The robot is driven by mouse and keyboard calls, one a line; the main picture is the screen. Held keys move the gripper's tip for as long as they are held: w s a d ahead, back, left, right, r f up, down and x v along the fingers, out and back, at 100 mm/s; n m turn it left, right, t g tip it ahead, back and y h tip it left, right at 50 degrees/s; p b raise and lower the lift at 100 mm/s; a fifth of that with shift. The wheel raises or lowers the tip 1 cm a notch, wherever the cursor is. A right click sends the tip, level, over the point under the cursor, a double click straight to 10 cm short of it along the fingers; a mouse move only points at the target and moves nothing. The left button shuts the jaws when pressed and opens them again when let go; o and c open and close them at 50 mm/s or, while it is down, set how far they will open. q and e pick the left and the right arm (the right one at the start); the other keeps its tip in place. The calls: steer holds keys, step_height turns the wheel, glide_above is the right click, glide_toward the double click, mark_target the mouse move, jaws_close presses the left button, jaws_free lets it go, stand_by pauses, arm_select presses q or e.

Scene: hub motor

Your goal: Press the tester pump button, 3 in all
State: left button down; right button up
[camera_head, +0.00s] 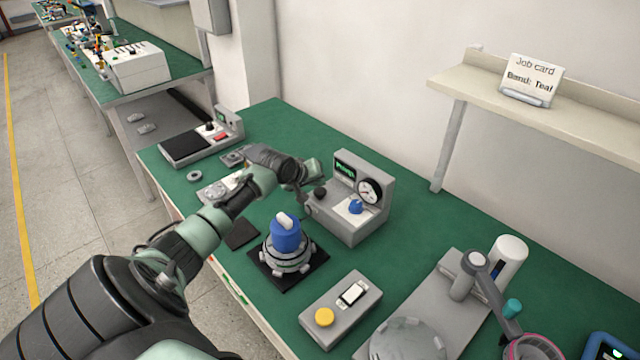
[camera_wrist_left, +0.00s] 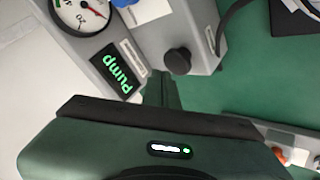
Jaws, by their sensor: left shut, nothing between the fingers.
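The tester (camera_head: 350,205) is a grey box with a sloped front, on the green bench in the head view. It has a round gauge (camera_head: 369,191), a small screen with green text, a blue knob (camera_head: 355,206) and a black round button (camera_head: 320,192) at its left end. In the left wrist view the screen (camera_wrist_left: 115,70) reads "Pump", and the black button (camera_wrist_left: 177,61) stands out just beyond my fingers. My left gripper (camera_head: 313,176) is shut and empty, close to the black button. I cannot tell whether it touches it. My right gripper is not in view.
A blue-topped hub motor (camera_head: 286,240) stands on a black mat in front of the tester. A grey box with a yellow button (camera_head: 324,317) is nearer. A press-like fixture (camera_head: 470,280) is at the right. A shelf with a job card (camera_head: 532,78) is above.

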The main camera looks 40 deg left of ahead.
mark_target(321, 190)
arm_select(q)
steer(key=shift+f, duration=0.15)
steer(key=shift+f, duration=0.25)
steer(key=shift+s+f+b, duration=0.1)
steer(key=shift+f+b, duration=0.4)
steer(key=shift+f, duration=0.6)
stand_by(0.9)
stand_by(0.4)
steer(key=shift+r+p, duration=1.45)
steer(key=shift+p, duration=0.05)
step_height(321, 190, up, 5)
steer(key=p, duration=0.5)
steer(key=shift+r, duration=0.1)
